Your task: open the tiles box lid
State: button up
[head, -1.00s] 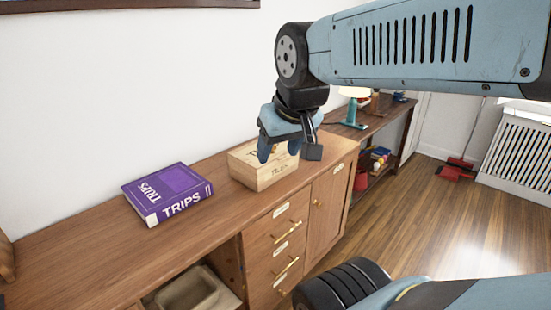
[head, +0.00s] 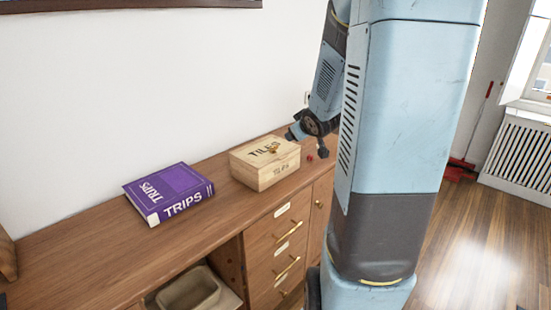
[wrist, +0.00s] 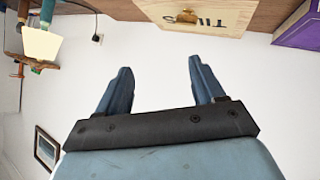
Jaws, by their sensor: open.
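The tiles box (head: 262,177) is a pale wooden box marked TILES, standing on the wooden cabinet top. Its lid (head: 258,149) lies flat and shut, with a small brass-coloured knob (head: 272,150) near the front edge. The box also shows upside down at the top of the wrist view (wrist: 225,12). My gripper (head: 306,143) is just to the right of the box's far end, apart from it, and partly hidden by my arm in the head view. In the wrist view my gripper (wrist: 160,67) is open, with nothing between its fingers.
A purple TRIPS book (head: 170,192) lies left of the box, with bare cabinet top between and in front. A small red thing (head: 309,157) lies right of the box. The white wall (head: 130,80) is close behind. My arm hides much of the right side.

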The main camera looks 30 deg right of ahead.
jog(key=w+d+f+n+t+y, duration=0.2)
jog(key=d+f+y, duration=0.2)
jog(key=f, duration=0.5)
jog(key=s+d+f+t+y, duration=0.2)
jog(key=s+f+t+y, duration=0.25)
jog(key=s+f, duration=0.2)
jog(key=f+x, duration=0.1)
jog(key=x, duration=1.3)
jog(key=shift+a+m+g, duration=0.25)
jog(key=shift+m+g, duration=0.15)
jog(key=shift+g, duration=0.05)
jog(key=shift+c, duration=0.4)
